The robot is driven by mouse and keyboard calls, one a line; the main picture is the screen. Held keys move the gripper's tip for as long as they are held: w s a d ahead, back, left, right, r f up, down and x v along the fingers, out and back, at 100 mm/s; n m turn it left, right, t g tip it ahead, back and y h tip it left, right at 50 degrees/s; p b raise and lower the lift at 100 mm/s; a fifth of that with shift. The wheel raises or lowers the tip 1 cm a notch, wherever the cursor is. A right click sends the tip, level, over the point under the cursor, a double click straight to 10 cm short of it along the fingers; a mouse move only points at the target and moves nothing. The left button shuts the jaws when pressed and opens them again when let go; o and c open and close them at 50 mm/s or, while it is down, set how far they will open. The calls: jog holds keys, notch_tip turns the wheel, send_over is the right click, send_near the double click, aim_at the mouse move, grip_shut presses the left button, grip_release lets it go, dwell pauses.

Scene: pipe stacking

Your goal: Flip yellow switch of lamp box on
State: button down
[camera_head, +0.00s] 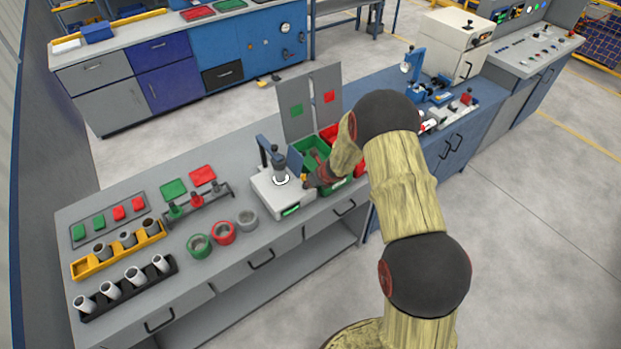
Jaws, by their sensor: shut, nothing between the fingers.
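The lamp box (266,197) is a low white box on the grey workbench, left of my gripper. A grey post and cylindrical head (279,165) stand over a bright white ring (280,181) on its top. A green-lit panel (291,210) shows on its front. My gripper (309,183) is shut and empty at the right side of the box, pointing down and left. A small yellow-orange spot (304,178) shows beside the fingers. I cannot tell whether it is the switch, or which way the switch is set. Contact is unclear.
Green and red bins (310,146) stand behind my gripper, with upright grey panels behind them. Green, red and grey rings (222,233) lie left of the box. Yellow (91,265) and black (90,316) racks hold pipes further left.

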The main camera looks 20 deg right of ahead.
jog(key=shift+r, duration=0.1)
jog(key=shift+r+p, duration=0.5)
jog(key=shift+r, duration=0.15)
